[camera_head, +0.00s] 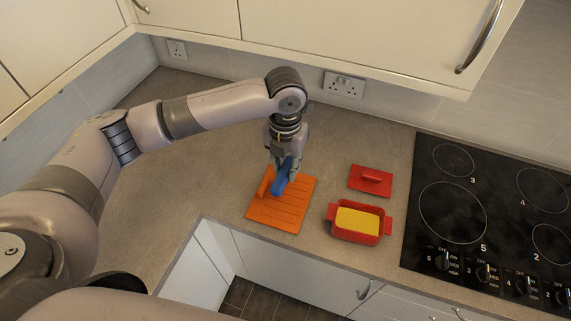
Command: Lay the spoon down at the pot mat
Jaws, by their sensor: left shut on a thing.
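The pot mat (290,214) is an orange square board with grooves, lying flat on the counter near its front edge. My left gripper (283,168) points down over the back part of the mat. It is shut on a blue thing (281,182), which looks like the spoon; the fingers hide part of it. The blue thing slants over the mat, and I cannot tell whether it touches it. A raised orange piece (265,185) shows at the mat's left back side. My right gripper is not in view.
A red dish (359,236) with yellow contents stands right of the mat, with a red lid (371,180) behind it. A black hob (480,215) fills the right side. Wall cupboards (340,40) hang above. The counter (190,165) left of the mat is clear.

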